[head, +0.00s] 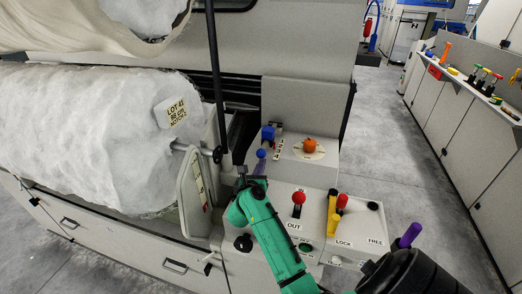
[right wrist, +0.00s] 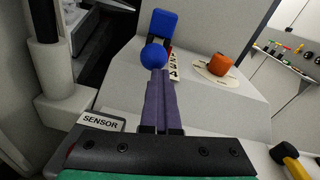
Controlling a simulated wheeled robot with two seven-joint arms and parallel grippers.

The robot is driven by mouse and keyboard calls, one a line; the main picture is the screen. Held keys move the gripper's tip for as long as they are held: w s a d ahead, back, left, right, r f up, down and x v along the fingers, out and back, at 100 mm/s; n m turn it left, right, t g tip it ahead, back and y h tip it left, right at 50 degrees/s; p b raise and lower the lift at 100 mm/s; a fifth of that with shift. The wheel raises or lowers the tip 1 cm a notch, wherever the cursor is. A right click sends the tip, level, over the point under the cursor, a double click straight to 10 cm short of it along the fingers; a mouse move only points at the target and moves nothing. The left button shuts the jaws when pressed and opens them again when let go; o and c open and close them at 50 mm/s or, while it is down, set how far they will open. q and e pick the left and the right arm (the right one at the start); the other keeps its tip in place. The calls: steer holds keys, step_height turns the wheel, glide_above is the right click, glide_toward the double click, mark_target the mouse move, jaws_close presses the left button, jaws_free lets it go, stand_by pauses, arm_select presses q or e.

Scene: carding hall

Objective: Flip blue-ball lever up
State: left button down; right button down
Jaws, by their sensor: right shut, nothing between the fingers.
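The blue ball (head: 261,153) of the lever sits on the grey machine housing, just below a blue block (head: 267,133). In the right wrist view, the blue ball (right wrist: 153,57) is straight ahead, below the blue block (right wrist: 165,22); a red part shows between them. The lever's stem is mostly hidden. My right gripper (head: 259,163) comes up from below on its green arm. Its purple fingers (right wrist: 160,73) are shut and empty, with their tips right at the ball's underside; I cannot tell whether they touch.
An orange knob (head: 309,145) is right of the lever. A red-ball lever (head: 298,198) stands by the OUT label, and a yellow handle (head: 333,220) near LOCK. A SENSOR label (right wrist: 102,120) is left of my fingers. A large white roll (head: 90,130) fills the left.

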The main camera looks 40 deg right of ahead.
mark_target(262, 151)
steer(key=r+p, duration=0.1)
steer(key=r, duration=0.3)
steer(key=shift+w+d+r+p, duration=0.2)
steer(key=shift+r+p, duration=0.1)
steer(key=shift+p, duration=0.1)
steer(key=shift+r, duration=0.4)
